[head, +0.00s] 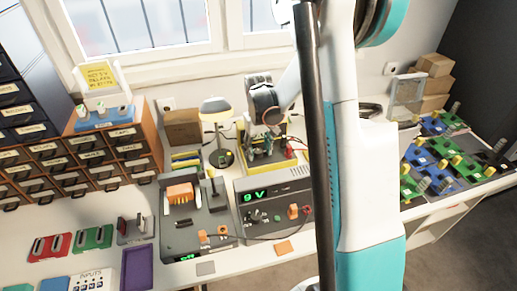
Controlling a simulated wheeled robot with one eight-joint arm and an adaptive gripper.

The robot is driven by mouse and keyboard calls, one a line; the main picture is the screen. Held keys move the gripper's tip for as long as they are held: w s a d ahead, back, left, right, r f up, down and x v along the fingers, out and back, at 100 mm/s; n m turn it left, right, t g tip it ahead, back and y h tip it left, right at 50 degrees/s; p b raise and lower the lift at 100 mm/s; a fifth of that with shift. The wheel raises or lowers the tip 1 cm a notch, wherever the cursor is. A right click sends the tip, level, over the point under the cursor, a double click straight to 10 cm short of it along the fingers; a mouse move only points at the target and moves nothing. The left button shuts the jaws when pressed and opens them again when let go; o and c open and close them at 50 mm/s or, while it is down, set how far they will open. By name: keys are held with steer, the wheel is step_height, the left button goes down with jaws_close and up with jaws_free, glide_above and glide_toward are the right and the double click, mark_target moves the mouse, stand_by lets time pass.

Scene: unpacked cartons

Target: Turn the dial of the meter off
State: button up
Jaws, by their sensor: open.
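The meter (245,222) is a dark grey box on the bench, at the centre of the head view, with a green lit display (254,195) that shows a digit and a V. An orange dial (293,211) sits on the right part of its sloped front. Its exact pointer position is too small to read. My gripper (260,153) hangs downward behind the meter, above and left of the dial, apart from it. It is open and I see nothing held in it. The fingertips are small and partly merge with the items behind.
A dark device with an orange block (180,192) stands close left of the meter. A yellow-framed stand (286,165) and a lamp (216,110) are behind. A dark lead runs by the meter's front right. Wooden drawers (90,160) fill the left; green and blue boards (450,155) lie right.

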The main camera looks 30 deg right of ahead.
steer(key=c, duration=1.1)
steer(key=shift+n, duration=0.3)
steer(key=n, duration=0.5)
steer(key=shift+n, duration=0.3)
steer(key=n, duration=0.5)
steer(key=shift+n, duration=0.3)
steer(key=o, duration=1.1)
